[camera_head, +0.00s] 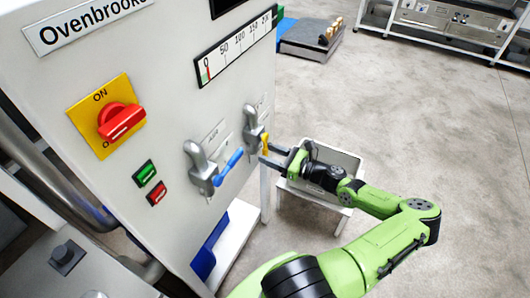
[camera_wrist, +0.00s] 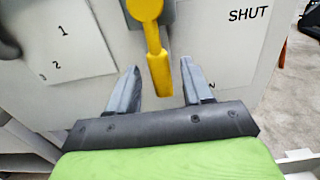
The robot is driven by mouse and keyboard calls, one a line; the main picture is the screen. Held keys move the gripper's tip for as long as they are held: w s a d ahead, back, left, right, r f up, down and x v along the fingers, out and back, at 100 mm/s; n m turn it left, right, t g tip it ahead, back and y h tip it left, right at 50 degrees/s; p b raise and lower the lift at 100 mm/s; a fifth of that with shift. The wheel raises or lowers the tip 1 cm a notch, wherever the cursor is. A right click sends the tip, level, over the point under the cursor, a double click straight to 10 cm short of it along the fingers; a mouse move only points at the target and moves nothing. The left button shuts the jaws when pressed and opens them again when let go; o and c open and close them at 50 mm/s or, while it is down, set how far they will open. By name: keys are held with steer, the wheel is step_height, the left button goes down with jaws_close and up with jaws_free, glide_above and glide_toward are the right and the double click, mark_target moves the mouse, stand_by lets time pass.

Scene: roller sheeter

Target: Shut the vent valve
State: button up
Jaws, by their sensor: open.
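A valve with a yellow lever (camera_head: 265,143) is on the front of the pale machine panel, the right one of two grey-bodied valves; I cannot read which is marked vent. In the wrist view the yellow lever (camera_wrist: 158,70) hangs down, slightly tilted, with its lower end between my fingers. My gripper (camera_head: 267,155) is open around the lever's end, with a gap on both sides. A "SHUT" mark (camera_wrist: 248,15) is on the panel to the right of the lever in the wrist view.
A second valve with a blue lever (camera_head: 228,167) is close by on the left. A red rotary switch (camera_head: 121,121) and green (camera_head: 145,173) and red (camera_head: 157,193) buttons are further left. A low grey stand (camera_head: 340,160) is behind my arm. Open floor lies to the right.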

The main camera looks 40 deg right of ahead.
steer(key=shift+x, duration=1.1)
jaws_close()
